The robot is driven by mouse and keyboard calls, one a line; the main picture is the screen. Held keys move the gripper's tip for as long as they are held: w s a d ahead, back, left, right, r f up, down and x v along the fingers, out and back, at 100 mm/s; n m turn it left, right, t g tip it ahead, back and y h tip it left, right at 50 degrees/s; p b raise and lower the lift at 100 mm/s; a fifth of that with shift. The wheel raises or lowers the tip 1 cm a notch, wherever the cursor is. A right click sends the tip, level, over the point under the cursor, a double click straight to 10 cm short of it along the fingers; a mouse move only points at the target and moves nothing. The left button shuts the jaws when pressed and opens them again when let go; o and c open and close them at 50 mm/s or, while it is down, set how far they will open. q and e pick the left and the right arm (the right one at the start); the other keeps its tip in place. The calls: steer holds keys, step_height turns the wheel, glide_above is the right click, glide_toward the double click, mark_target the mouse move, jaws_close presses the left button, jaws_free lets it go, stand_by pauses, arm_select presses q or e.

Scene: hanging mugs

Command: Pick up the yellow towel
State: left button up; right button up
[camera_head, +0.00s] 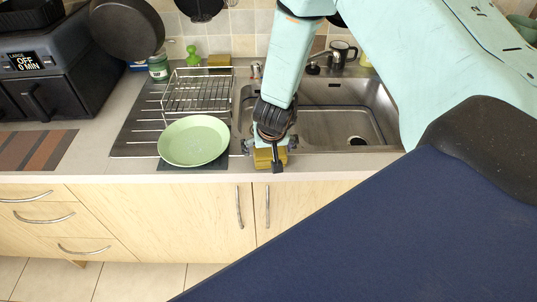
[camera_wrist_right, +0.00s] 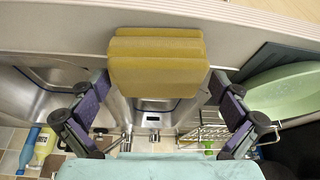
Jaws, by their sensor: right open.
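The yellow towel (camera_head: 264,158) is a folded block at the front edge of the sink counter. In the right wrist view the towel (camera_wrist_right: 155,62) is seen close up, with stacked layers. My right gripper (camera_head: 270,147) is directly above the towel and hides part of it in the head view. Its fingers (camera_wrist_right: 155,88) are spread wide, one on each side of the towel, with a gap showing on each side. I cannot tell whether anything touches it. My left gripper is not in view.
A green plate (camera_head: 194,141) lies just left of the towel, in front of a wire dish rack (camera_head: 197,91). The steel sink (camera_head: 345,108) is behind and to the right. A dark pan (camera_head: 127,29) hangs at upper left. Cabinet doors (camera_head: 215,215) are below the counter edge.

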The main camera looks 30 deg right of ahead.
steer(key=shift+s+d, duration=0.2)
steer(key=shift+d, duration=0.05)
steer(key=shift+c, duration=1.2)
steer(key=shift+w+a, duration=0.2)
steer(key=shift+a, duration=0.05)
steer(key=c, duration=0.6)
steer(key=shift+c, duration=0.7)
steer(key=shift+s+d, duration=0.15)
steer(key=shift+d, duration=0.1)
steer(key=shift+r, duration=0.1)
